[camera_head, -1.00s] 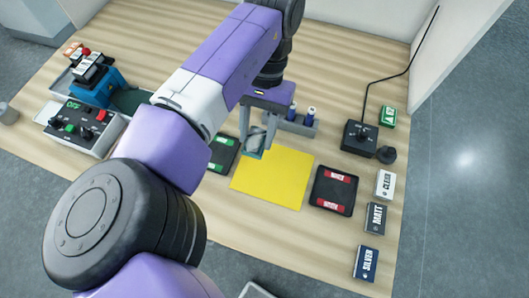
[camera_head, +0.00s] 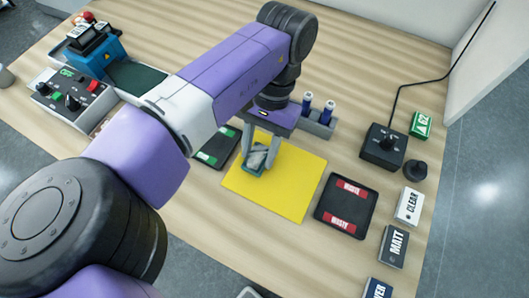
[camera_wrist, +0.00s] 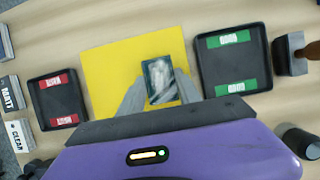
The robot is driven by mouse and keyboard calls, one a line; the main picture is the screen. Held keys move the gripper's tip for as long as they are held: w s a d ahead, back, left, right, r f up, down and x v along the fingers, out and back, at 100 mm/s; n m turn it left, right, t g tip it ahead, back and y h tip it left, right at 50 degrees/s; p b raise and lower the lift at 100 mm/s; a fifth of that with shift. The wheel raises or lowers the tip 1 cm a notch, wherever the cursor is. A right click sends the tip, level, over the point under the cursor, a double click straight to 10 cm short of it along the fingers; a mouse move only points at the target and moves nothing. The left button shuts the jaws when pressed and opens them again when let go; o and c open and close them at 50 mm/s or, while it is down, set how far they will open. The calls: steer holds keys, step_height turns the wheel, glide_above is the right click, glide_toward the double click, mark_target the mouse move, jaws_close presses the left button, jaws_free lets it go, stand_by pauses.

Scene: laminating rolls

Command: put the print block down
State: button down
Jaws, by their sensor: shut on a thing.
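My gripper (camera_head: 258,160) is shut on the print block (camera_head: 257,158), a small block with a grey picture on its face. In the wrist view the print block (camera_wrist: 159,79) sits between the two grey fingers, its picture facing the camera. It is over the yellow mat (camera_head: 297,178), near the mat's left part in the head view. Whether the block touches the mat or hangs just above it, I cannot tell. The yellow mat (camera_wrist: 105,65) also shows around it in the wrist view.
A black tray with red labels (camera_head: 345,205) lies right of the mat. A black tray with green labels (camera_head: 217,147) lies left, partly behind my arm. Blocks marked CLEAR (camera_head: 409,205) and MATT (camera_head: 393,246) line the right edge.

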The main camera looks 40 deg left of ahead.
steer(key=shift+f, duration=0.6)
steer(key=shift+r, duration=0.15)
steer(key=c, duration=0.8)
jaws_free()
steer(key=shift+c, duration=0.2)
steer(key=p+v, duration=0.9)
steer(key=v, duration=0.3)
steer(key=shift+p, duration=0.3)
steer(key=shift+s, duration=0.15)
